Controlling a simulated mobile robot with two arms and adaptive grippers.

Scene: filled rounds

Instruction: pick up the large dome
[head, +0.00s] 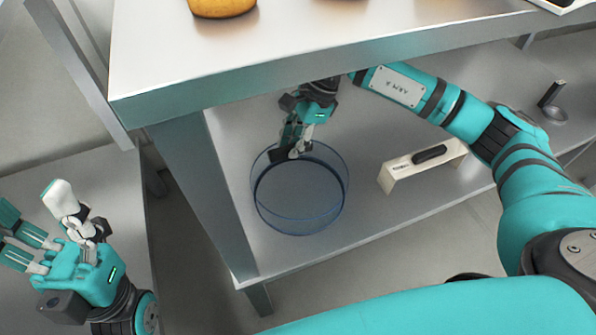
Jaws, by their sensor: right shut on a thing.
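The large dome (300,200) is a clear, see-through round cover with bluish edges, on or just above the lower shelf (235,130) in the head view. My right gripper (294,153) reaches in under the upper table top and is shut on the dome near its far upper edge. The exact grip point is small and partly hidden by the fingers. I cannot tell whether the dome's lower edge touches the shelf. My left gripper (36,228) is at the lower left, far from the dome, with its fingers spread and empty.
The upper metal table top (330,45) hangs above the shelf, with a golden-brown round item (222,8) on it. A cream bracket-like holder (400,171) with a black handle stands right of the dome. A dark-handled metal item (552,105) is further right.

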